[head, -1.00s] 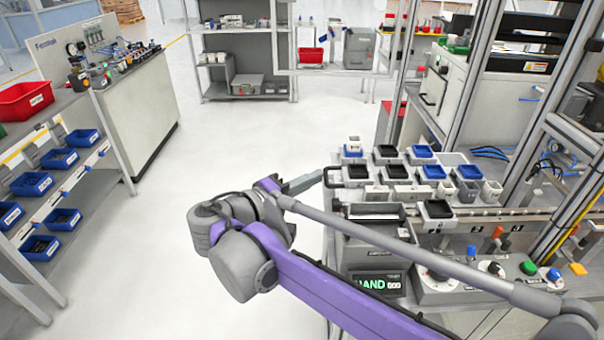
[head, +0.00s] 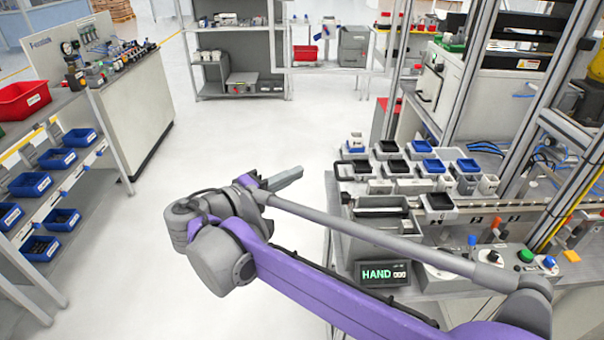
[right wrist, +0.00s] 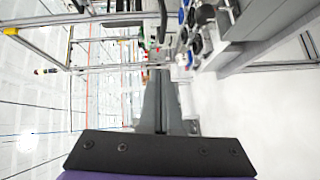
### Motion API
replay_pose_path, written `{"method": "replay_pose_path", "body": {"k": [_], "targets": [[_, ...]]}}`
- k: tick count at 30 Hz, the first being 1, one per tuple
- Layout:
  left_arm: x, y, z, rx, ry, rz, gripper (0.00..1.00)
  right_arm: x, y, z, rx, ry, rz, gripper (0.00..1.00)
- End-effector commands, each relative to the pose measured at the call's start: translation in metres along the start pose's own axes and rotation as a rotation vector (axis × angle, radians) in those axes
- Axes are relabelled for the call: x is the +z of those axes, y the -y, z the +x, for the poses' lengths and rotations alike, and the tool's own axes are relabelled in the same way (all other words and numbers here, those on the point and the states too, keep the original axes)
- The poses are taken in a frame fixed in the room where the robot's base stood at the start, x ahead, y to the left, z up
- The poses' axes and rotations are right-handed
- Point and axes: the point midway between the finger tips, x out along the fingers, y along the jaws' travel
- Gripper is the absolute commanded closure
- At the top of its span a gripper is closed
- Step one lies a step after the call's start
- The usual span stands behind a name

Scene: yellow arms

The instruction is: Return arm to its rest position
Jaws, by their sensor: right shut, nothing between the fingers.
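My right arm (head: 290,274), purple and grey, reaches in from the lower right in the head view and bends at a grey joint left of the workstation. My right gripper (head: 294,174) is shut and empty. It is a little left of the workstation's left edge in that view, over the pale floor. In the right wrist view the gripper (right wrist: 160,84) shows as two long grey fingers lying together with nothing between them. My left gripper is not in view.
The workstation (head: 340,259) at the right carries several black and blue-topped parts, a HAND display (head: 383,274) and knobs. A bench with blue bins (head: 56,158) stands at the left. Grey shelves (head: 238,55) stand at the back. Clear floor (head: 230,130) lies between them.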

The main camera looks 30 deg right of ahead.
Motion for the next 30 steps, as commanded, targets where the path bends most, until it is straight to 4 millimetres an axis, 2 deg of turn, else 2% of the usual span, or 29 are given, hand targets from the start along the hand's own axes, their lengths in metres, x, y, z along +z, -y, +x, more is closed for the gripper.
{"method": "replay_pose_path", "body": {"k": [3,9,15,21,23,26,28,30], "targets": [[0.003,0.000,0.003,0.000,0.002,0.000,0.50,0.000,0.003,-0.030,-0.002,-0.005,-0.001,1.00],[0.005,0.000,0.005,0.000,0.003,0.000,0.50,0.000,0.003,-0.064,-0.001,-0.002,-0.001,1.00],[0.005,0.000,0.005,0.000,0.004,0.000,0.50,0.001,0.002,-0.076,0.000,0.001,0.000,1.00],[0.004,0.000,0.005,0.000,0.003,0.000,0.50,0.006,0.007,-0.071,-0.031,0.004,-0.011,1.00],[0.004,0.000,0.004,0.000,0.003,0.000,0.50,0.016,0.018,-0.062,-0.087,0.007,-0.030,1.00],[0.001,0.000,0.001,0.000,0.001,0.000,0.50,0.046,0.053,-0.040,-0.264,0.011,-0.071,1.00],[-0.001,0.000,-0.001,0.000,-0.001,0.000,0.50,0.075,0.088,-0.030,-0.436,0.007,-0.084,1.00],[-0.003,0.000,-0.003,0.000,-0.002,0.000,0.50,0.106,0.126,-0.028,-0.622,-0.005,-0.070,1.00]]}}
